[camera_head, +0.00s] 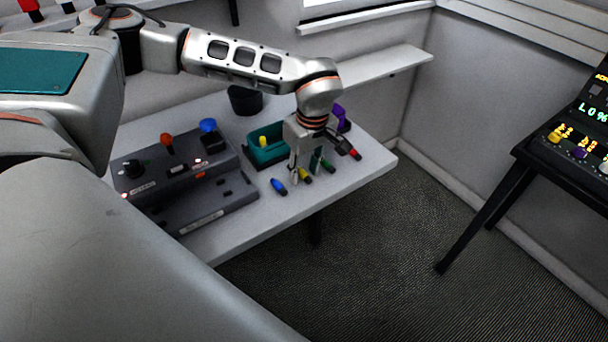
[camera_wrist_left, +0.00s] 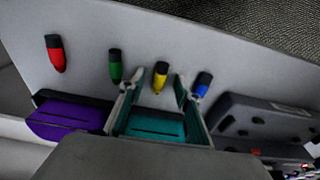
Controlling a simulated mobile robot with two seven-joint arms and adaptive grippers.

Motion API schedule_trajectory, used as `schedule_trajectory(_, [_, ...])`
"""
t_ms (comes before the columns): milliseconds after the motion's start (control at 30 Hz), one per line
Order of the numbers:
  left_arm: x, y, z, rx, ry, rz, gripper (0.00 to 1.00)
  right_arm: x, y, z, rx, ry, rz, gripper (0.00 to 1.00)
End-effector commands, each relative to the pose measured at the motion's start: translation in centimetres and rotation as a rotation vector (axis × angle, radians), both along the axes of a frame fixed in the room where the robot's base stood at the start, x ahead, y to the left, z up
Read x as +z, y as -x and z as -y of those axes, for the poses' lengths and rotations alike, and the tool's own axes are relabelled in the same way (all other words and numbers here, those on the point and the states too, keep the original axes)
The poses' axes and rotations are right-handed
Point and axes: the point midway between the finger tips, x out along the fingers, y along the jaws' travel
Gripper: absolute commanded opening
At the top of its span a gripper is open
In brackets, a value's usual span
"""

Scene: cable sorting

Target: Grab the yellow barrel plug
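The yellow barrel plug (camera_wrist_left: 160,78) with a black end lies on the table; in the head view a bit of it (camera_head: 306,177) shows by my fingers. My left gripper (camera_wrist_left: 155,86) is open and points down over the table. In the wrist view its two fingers stand either side of the yellow plug, with no finger seen pressing on it. In the head view the fingers (camera_head: 304,170) partly hide the plug. I cannot tell whether the tips are level with it. My right gripper is not in view.
A blue plug (camera_head: 278,186) lies to the left, a green plug (camera_wrist_left: 115,67) and a red plug (camera_wrist_left: 55,54) on the other side. A teal tray (camera_wrist_left: 155,127), a purple tray (camera_wrist_left: 65,118) and a grey device box (camera_head: 185,180) stand close by. The table's front edge is near.

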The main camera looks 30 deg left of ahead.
Motion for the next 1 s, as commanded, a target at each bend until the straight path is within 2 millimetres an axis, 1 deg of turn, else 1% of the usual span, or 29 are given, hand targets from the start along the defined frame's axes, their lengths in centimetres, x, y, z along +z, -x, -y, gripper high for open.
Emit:
schedule_trajectory(133, [0.1, 0.0, 0.0, 0.0, 0.0, 0.001, 0.33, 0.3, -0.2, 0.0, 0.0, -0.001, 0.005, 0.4])
schedule_trajectory(167, [0.1, 0.0, 0.0, 0.0, 0.0, 0.001, 0.28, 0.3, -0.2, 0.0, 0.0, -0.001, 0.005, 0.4])
schedule_trajectory(200, [0.1, 0.0, 0.0, 0.0, 0.0, 0.001, 0.17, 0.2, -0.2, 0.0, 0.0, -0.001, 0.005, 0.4])
schedule_trajectory(267, [0.1, 0.0, 0.0, 0.0, 0.0, 0.001, 0.02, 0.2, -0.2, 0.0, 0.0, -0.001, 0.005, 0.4])
schedule_trajectory(300, [0.1, 0.0, 0.0, 0.0, 0.0, 0.001, 0.0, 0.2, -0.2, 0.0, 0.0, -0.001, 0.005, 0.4])
schedule_trajectory(600, [0.1, -0.1, 0.0, 0.0, 0.001, 0.002, 0.0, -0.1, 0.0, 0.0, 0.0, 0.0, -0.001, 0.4])
schedule_trajectory(733, [0.5, -0.1, 0.0, 0.001, 0.0, 0.003, 0.0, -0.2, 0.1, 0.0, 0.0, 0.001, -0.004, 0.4])
schedule_trajectory(867, [1.6, -0.2, 0.0, 0.001, 0.0, 0.005, 0.0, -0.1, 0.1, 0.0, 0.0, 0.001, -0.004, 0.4])
schedule_trajectory(967, [3.2, -0.2, 0.0, 0.001, 0.001, 0.006, 0.0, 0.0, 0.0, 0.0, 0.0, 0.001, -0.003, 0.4])
schedule_trajectory(1000, [4.0, -0.2, 0.0, 0.001, 0.0, 0.007, 0.0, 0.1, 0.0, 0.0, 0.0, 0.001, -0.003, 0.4])
